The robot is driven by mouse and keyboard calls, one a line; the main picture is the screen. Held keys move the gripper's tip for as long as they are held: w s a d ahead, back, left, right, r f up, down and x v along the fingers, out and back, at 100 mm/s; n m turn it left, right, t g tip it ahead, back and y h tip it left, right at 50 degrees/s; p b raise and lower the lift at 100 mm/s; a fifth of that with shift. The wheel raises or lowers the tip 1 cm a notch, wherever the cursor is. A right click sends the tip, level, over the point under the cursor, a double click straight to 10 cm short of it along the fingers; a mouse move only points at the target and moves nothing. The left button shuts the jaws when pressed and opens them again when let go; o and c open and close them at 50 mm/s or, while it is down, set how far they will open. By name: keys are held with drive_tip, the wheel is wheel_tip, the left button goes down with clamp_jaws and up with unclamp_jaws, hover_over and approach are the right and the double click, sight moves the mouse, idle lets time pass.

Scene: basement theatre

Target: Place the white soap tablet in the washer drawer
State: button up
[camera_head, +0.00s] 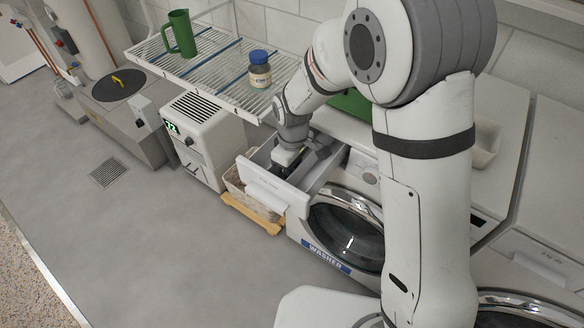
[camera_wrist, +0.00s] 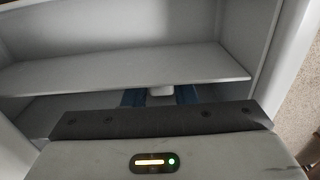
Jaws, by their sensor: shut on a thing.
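The washer drawer (camera_head: 279,194) is pulled out at the upper left of the washer (camera_head: 322,252) in the head view. My gripper (camera_wrist: 160,96) reaches down into the open drawer, and its fingertips are hidden in the head view. In the wrist view its blue fingertips are shut on the white soap tablet (camera_wrist: 160,91), of which only a small part shows. The tablet is beside a pale divider (camera_wrist: 125,70) inside the drawer, low between the walls. I cannot tell whether it touches the drawer floor.
A wire rack (camera_head: 215,70) behind holds a green jug (camera_head: 181,34) and a jar with a blue lid (camera_head: 259,70). A white heater-like box (camera_head: 204,135) and a basket (camera_head: 240,188) on a wooden base stand left of the drawer. The grey floor (camera_head: 150,240) is open.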

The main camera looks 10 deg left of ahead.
drive_tip(key=shift+f, duration=0.1)
drive_tip(key=o, duration=1)
drive_tip(key=shift+c, duration=0.2)
wheel_tip(320, 180, up, 12)
drive_tip(key=p, duration=0.1)
drive_tip(key=s+d+r+m+t, duration=0.15)
drive_tip(key=d+r+m, duration=0.35)
drive_tip(key=d, duration=0.8)
drive_tip(key=s+d+r+m, duration=0.1)
drive_tip(key=s+d+m, duration=0.7)
drive_tip(key=s+d, duration=0.3)
drive_tip(key=shift+s+d+r+m+t, duration=0.3)
drive_tip(key=shift+d+r+t, duration=0.1)
drive_tip(key=shift+d, duration=0.85)
